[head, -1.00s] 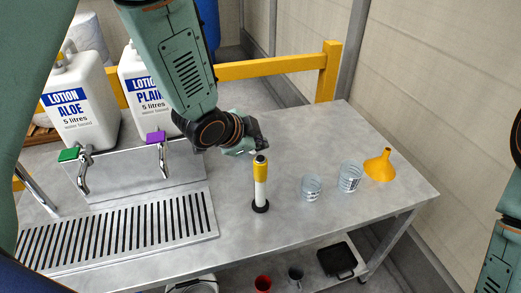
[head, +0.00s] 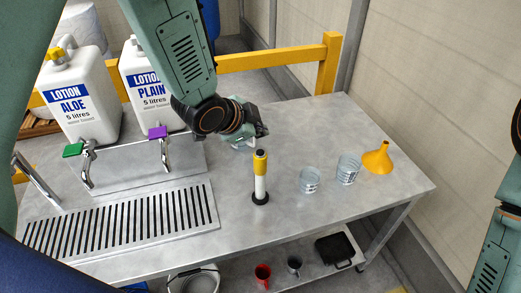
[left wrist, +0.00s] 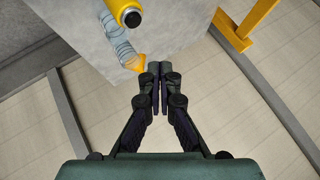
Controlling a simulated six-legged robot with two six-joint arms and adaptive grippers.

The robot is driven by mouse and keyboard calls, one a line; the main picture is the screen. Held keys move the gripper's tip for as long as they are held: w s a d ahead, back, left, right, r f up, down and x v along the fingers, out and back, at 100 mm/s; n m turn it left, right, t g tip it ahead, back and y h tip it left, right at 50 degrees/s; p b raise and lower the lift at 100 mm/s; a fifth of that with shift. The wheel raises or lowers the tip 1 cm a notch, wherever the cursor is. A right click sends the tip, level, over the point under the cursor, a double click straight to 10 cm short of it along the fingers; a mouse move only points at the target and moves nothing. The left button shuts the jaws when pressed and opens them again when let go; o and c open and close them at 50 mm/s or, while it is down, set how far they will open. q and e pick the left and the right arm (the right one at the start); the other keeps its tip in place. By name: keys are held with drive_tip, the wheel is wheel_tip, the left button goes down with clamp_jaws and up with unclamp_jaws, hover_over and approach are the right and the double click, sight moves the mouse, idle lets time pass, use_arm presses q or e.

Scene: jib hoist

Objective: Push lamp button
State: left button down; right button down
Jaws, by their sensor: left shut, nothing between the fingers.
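The lamp (head: 260,182) is a short upright post on the metal table, white below and yellow above, with a dark round base and a dark button on top (head: 260,154). In the left wrist view the lamp's yellow top and dark button (left wrist: 131,17) show at the upper edge. My left gripper (head: 257,135) is shut and empty. In the head view it appears just behind and above the lamp's top, apart from it. In the left wrist view its fingertips (left wrist: 159,75) are together, below and right of the lamp's top. My right gripper is not seen.
Two clear cups (head: 309,180) and an orange funnel (head: 377,158) stand right of the lamp. Lotion jugs (head: 85,98), taps and a slotted drain grate (head: 120,228) are at left. A yellow rail (head: 285,59) runs behind the table (head: 325,125).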

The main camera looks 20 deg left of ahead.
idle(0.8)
use_arm(q)
wheel_tip(320, 180, up, 4)
drive_tip(key=b, duration=0.5)
hover_over(259, 153)
drive_tip(key=shift+a+r, duration=0.1)
drive_tip(key=shift+s, duration=0.1)
wheel_tip(259, 153, down, 5)
drive_tip(key=b, duration=0.5)
drive_tip(key=shift+f, duration=0.2)
wheel_tip(259, 153, down, 4)
drive_tip(key=b, duration=0.3)
drive_tip(key=shift+r, duration=0.3)
